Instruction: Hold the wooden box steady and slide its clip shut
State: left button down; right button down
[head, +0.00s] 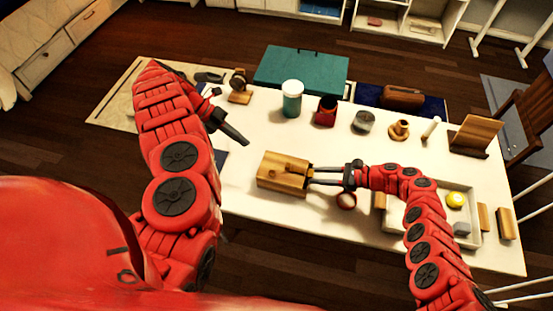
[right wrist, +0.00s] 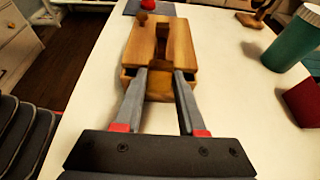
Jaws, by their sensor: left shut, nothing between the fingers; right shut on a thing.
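The wooden box (head: 283,172) lies near the middle of the white table; it also shows in the right wrist view (right wrist: 143,45). A darker wooden strip (right wrist: 165,45) runs along its top; I cannot tell for sure that it is the clip. My right gripper (head: 312,176) reaches in from the right. Its fingers are either side of a wooden part (right wrist: 159,86) at the box's near end in the right wrist view, and are shut on it. My left gripper (head: 243,140) is shut and empty, above and left of the box, apart from it.
A white tray (head: 470,186) with a yellow round thing (head: 455,199) lies to the right. The table in front of the box is clear.

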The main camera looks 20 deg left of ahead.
aim_at(288, 166)
pick_arm(q)
jog(key=x, duration=1)
jog(key=shift+d, duration=2)
jog(key=shift+d+r, duration=0.1)
jog(key=shift+d, duration=0.75)
jog(key=shift+s+d, duration=0.1)
jog(key=shift+d, duration=0.3)
